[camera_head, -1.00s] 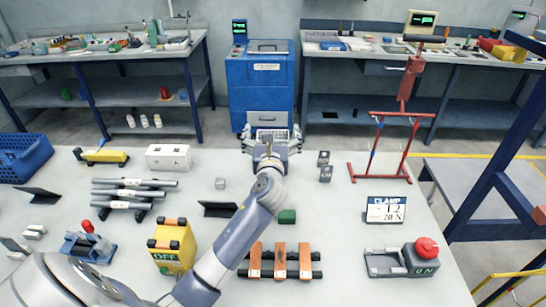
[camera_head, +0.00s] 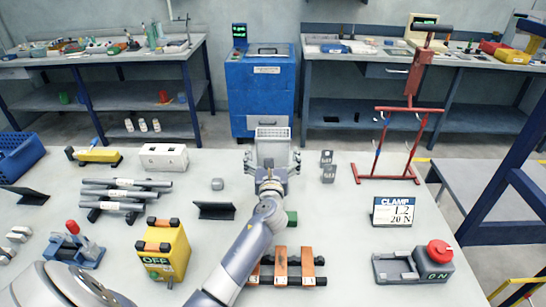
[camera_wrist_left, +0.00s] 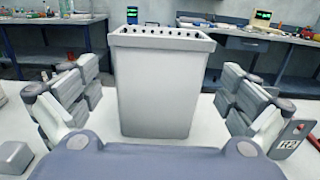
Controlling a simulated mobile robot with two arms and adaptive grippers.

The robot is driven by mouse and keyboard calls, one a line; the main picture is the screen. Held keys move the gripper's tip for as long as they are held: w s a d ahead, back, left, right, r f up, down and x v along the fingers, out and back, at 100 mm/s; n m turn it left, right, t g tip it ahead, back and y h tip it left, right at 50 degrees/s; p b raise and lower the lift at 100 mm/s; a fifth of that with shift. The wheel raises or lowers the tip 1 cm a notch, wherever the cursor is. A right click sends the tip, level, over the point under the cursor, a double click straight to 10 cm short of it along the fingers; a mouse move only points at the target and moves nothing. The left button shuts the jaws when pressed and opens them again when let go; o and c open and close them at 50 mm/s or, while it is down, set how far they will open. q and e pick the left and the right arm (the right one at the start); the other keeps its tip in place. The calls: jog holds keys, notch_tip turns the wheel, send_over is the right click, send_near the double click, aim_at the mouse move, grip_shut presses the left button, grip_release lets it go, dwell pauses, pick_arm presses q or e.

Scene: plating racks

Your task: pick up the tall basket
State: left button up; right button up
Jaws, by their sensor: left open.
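In the left wrist view the tall basket (camera_wrist_left: 160,90) fills the middle. My left gripper (camera_head: 272,160) is open in front of it. In the left wrist view the fingers of my left gripper (camera_wrist_left: 160,95) are spread to either side of the basket, with gaps on both sides. My right gripper is not in view.
A red stand (camera_head: 390,178) is further right, and a small grey cube (camera_head: 217,184) is to the left. A blue crate (camera_head: 18,158) sits at the far left. A yellow OFF box (camera_head: 163,250) is near the front.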

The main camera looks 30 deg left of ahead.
pick_arm(q)
jog(key=shift+w+a+r, duration=0.1)
jog(key=shift+w+a, duration=0.2)
jog(key=shift+w, duration=0.15)
jog(key=shift+x, duration=2.35)
jog(key=c, duration=1)
jog(key=shift+r, duration=0.1)
